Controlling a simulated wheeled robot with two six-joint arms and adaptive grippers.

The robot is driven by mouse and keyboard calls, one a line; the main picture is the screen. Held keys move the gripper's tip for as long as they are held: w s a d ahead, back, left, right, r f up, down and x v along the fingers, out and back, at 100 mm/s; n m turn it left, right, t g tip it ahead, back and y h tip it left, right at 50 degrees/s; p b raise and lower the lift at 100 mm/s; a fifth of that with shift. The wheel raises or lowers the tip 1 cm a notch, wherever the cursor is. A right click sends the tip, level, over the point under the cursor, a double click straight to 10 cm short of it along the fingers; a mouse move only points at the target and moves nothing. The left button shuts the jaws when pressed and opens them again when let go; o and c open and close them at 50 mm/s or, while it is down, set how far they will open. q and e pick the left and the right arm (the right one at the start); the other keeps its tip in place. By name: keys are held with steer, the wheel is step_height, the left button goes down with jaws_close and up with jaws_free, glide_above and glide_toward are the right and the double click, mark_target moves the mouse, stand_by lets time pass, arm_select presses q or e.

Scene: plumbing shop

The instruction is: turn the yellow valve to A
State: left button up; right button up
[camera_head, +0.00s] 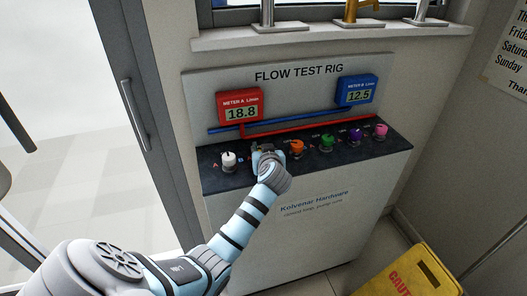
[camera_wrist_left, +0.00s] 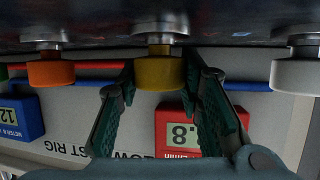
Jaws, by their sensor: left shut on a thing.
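The yellow valve (camera_wrist_left: 159,73) is a round knob on a metal stem, seen upside down in the left wrist view. My left gripper (camera_wrist_left: 164,80) has one finger on each side of it and is shut on it. In the head view my left gripper (camera_head: 267,158) reaches the dark shelf of the flow test rig between the white and orange valves and hides most of the yellow one. Which way the yellow valve points cannot be told. Red meter A (camera_head: 240,105) reads 18.8 and blue meter B (camera_head: 356,91) reads 12.5. My right gripper is not in view.
The white valve (camera_head: 229,160) stands to the left, and the orange valve (camera_head: 296,147) close to the right. Green (camera_head: 327,143), purple (camera_head: 355,135) and pink (camera_head: 380,130) valves follow. Red and blue pipes run behind. A yellow caution sign (camera_head: 415,273) stands at lower right.

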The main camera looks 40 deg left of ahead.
arm_select(q)
steer(key=shift+n+y, duration=0.4)
steer(key=o, duration=1.2)
steer(key=shift+g, duration=0.3)
steer(key=v, duration=1.2)
steer(key=shift+a, duration=0.1)
